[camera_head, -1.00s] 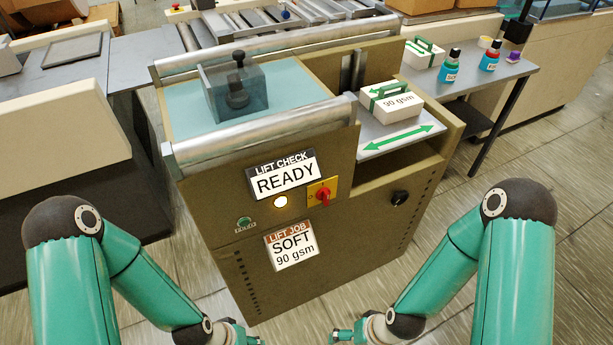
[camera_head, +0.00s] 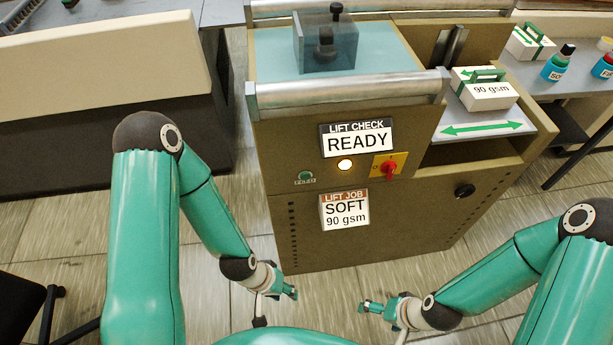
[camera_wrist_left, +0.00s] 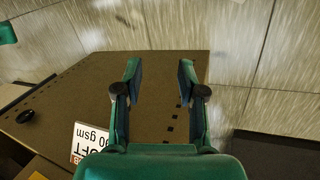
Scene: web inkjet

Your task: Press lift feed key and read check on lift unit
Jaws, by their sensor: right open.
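The lift unit (camera_head: 410,215) is a brown cabinet ahead of me. Its lift check panel (camera_head: 357,141) reads READY, with a lit lamp (camera_head: 345,165) below it. A green round key (camera_head: 305,176) with a small unreadable label sits on the front, left of the lamp. A lift job card (camera_head: 344,210) reads SOFT 90 gsm. My left gripper (camera_head: 291,292) is low in front of the cabinet, apart from it; in the left wrist view its fingers (camera_wrist_left: 158,75) are spread and empty. My right gripper (camera_head: 365,307) is open and empty, low to the right.
A red rotary switch (camera_head: 390,170) on a yellow plate and a black knob (camera_head: 464,191) are on the cabinet front. A 90 gsm paper pack (camera_head: 484,94) lies on the right shelf. A dark chair (camera_head: 25,310) stands at lower left. Floor before the cabinet is clear.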

